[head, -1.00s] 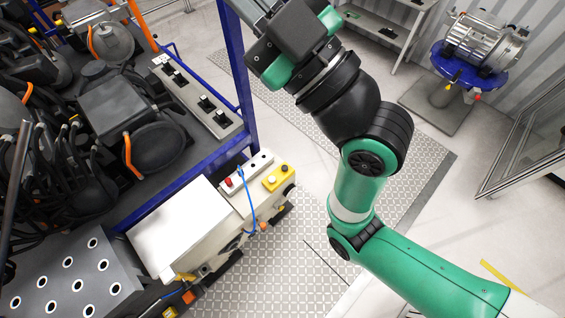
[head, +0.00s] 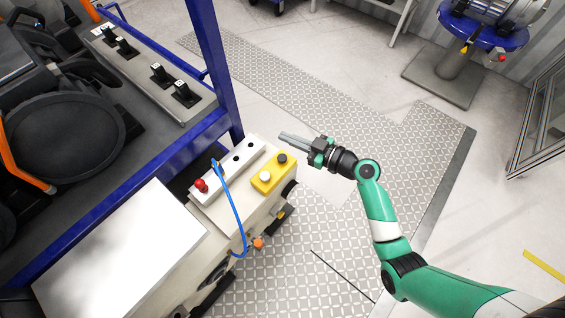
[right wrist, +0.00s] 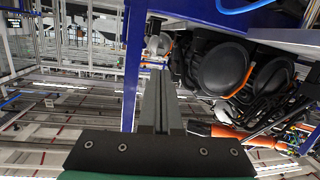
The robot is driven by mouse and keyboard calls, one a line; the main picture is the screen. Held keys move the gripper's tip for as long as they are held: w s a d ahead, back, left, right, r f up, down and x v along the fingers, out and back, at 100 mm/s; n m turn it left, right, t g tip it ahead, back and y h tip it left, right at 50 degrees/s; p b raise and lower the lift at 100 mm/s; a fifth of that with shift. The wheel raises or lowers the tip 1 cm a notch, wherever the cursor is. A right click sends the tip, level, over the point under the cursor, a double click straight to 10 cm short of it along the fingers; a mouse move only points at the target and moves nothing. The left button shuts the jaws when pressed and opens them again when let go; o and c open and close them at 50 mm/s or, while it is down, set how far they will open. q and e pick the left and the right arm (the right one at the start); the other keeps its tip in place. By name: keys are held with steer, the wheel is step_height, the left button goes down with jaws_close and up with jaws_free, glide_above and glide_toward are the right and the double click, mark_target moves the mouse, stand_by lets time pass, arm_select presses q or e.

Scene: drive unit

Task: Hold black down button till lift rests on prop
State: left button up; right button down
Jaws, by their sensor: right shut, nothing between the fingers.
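The black button (head: 282,158) is on a yellow box (head: 268,181), beside a white button (head: 265,175). The yellow box is on the corner of a cream cabinet (head: 225,212). My right gripper (head: 283,136) is shut and empty, its long grey fingers pointing left. In the picture it is just above the black button, apart from it; its height over it is hard to judge. The right wrist view shows the closed fingers (right wrist: 160,100) in front of a blue post (right wrist: 133,65). My left gripper is not in view. I cannot identify the lift or the prop.
A white strip with a red button (head: 201,185) lies beside the yellow box, with a blue cable (head: 233,205) looping over it. A blue frame (head: 203,60) stands to the left, with black machinery (head: 65,135). The patterned floor (head: 330,95) beyond the cabinet is clear.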

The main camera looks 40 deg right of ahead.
mark_target(285, 159)
arm_select(q)
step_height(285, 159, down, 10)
steer(key=b, duration=0.7)
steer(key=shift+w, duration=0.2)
arm_select(e)
steer(key=s+d+f+m+h, duration=0.1)
steer(key=s+d+f, duration=0.1)
steer(key=f, duration=0.5)
steer(key=s+d+f+m+h, duration=0.1)
steer(key=s+d+f, duration=0.1)
steer(key=f, duration=0.6)
steer(key=shift+d+f+m+g, duration=0.3)
steer(key=shift+d+g, duration=0.1)
steer(key=shift+d, duration=0.2)
steer(key=shift+s, duration=0.15)
